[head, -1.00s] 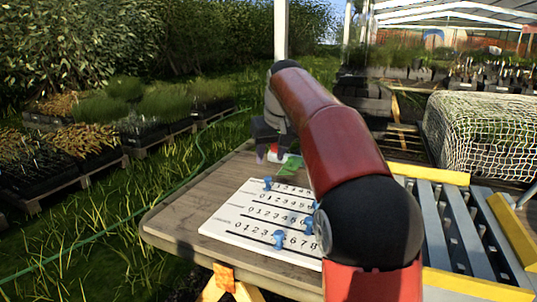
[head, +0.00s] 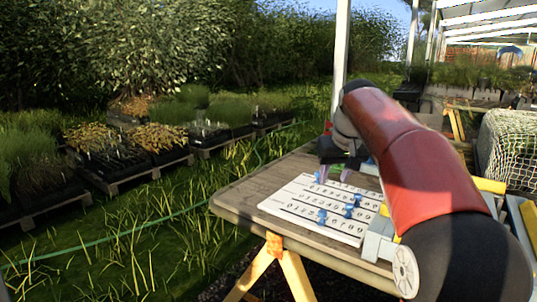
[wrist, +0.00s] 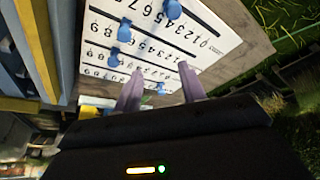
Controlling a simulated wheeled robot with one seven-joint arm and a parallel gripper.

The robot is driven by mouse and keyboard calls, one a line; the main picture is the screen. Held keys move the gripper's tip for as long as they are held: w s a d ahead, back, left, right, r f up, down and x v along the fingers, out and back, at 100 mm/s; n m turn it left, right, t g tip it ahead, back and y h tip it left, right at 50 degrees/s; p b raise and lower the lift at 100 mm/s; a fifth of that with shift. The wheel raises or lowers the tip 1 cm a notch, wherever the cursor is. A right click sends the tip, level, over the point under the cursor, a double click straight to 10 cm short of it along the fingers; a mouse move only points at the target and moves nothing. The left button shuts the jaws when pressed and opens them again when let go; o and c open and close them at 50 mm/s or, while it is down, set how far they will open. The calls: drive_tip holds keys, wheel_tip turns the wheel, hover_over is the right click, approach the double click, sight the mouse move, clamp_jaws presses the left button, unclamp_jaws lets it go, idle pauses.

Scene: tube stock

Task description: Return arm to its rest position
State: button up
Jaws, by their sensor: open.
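My gripper (head: 335,172) hangs over the far part of the wooden table in the head view, beyond the white number board.
The white board (head: 292,205) with rows of numbers and several blue pegs (head: 322,216) lies on the wooden table (head: 235,200). The yellow and grey slatted rack (head: 378,240) stands right of it, partly behind my arm. Plant pallets (head: 150,172) stand on the grass at left.

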drive_tip(key=s+f, duration=0.5)
drive_tip(key=s, duration=0.6)
drive_tip(key=s+f+m, duration=0.1)
drive_tip(key=s+f, duration=0.4)
drive_tip(key=s, duration=0.6)
drive_tip(key=s+f+t, duration=0.1)
drive_tip(key=s+f, duration=0.4)
drive_tip(key=s, duration=0.5)
drive_tip(key=shift+s+a+f+m+h, duration=0.25)
drive_tip(key=shift+s+m+h, duration=0.15)
